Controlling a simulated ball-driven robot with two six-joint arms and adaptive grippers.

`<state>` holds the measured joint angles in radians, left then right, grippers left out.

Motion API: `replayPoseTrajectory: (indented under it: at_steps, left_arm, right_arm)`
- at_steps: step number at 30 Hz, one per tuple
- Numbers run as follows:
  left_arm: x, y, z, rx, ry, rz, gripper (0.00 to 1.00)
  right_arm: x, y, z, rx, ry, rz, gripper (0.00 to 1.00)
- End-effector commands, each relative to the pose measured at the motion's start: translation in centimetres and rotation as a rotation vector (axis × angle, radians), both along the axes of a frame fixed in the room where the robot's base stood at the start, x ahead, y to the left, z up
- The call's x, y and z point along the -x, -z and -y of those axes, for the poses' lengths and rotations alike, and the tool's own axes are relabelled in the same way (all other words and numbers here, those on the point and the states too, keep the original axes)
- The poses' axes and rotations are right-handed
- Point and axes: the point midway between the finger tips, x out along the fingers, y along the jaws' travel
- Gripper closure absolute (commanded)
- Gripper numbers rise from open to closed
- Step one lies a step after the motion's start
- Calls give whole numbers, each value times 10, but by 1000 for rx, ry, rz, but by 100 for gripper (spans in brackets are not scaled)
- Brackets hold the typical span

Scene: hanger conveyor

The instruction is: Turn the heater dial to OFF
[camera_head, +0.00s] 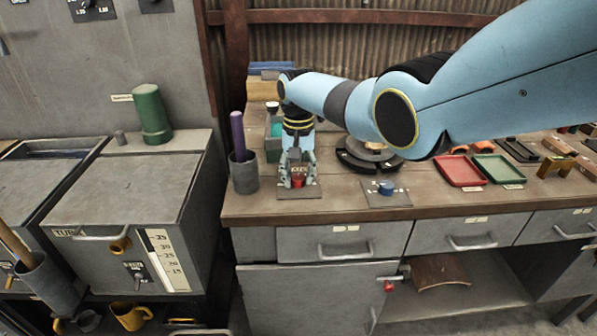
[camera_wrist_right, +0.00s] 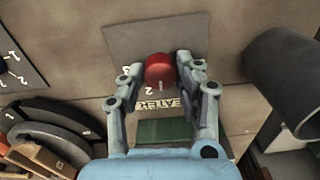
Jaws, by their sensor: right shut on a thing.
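The heater dial is a red round knob (camera_head: 298,181) on a grey plate (camera_head: 300,194) near the front edge of the workbench. It also shows in the right wrist view (camera_wrist_right: 159,70), where the plate (camera_wrist_right: 185,35) carries partly hidden HEATER lettering. A pale mark on the knob points towards that lettering, near a figure 2; an OFF mark is not legible. My right gripper (camera_head: 298,178) comes down from above, its two fingers closed on either side of the red knob. My left gripper is not in view.
A grey cup with a purple rod (camera_head: 238,137) stands just left of the dial. A blue dial (camera_head: 386,187) on its own plate is to the right. Drawers (camera_head: 357,242) are below.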

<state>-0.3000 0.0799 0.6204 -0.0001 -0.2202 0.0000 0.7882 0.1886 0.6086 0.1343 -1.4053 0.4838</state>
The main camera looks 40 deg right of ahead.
Motion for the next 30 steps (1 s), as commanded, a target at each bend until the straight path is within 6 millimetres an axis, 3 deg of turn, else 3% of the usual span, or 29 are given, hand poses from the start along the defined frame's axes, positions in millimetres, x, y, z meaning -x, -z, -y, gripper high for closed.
replayPoseTrajectory:
  at_steps: [30]
  left_arm:
    - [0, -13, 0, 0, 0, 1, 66]
  right_arm:
    - [-1, -1, -1, -1, -965, 3, 99]
